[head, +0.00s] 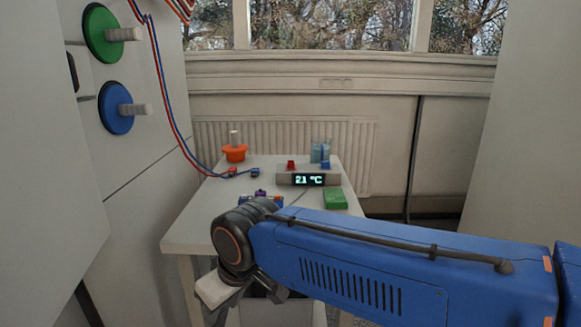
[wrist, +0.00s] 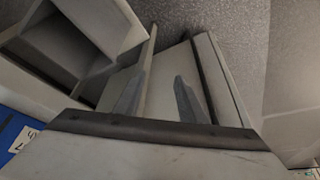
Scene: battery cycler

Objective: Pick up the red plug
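The red plug (head: 230,171) lies on the white table at the end of the red cable, left of the blue plug (head: 254,173). It is small in the head view, and its exact shape is hard to tell. My gripper (wrist: 167,55) shows in the wrist view with its two fingers apart and nothing between them. It is low, near the front of the table and well away from the red plug. My arm hides most of the gripper in the head view. The wrist view shows no plug.
The white table (head: 187,231) carries an orange-based post (head: 235,154), a display (head: 307,180) reading 21 °C, a glass (head: 320,152) and a green block (head: 335,199). Green (head: 103,33) and blue (head: 117,108) discs with pegs are on the left cabinet. Red and blue cables hang beside it.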

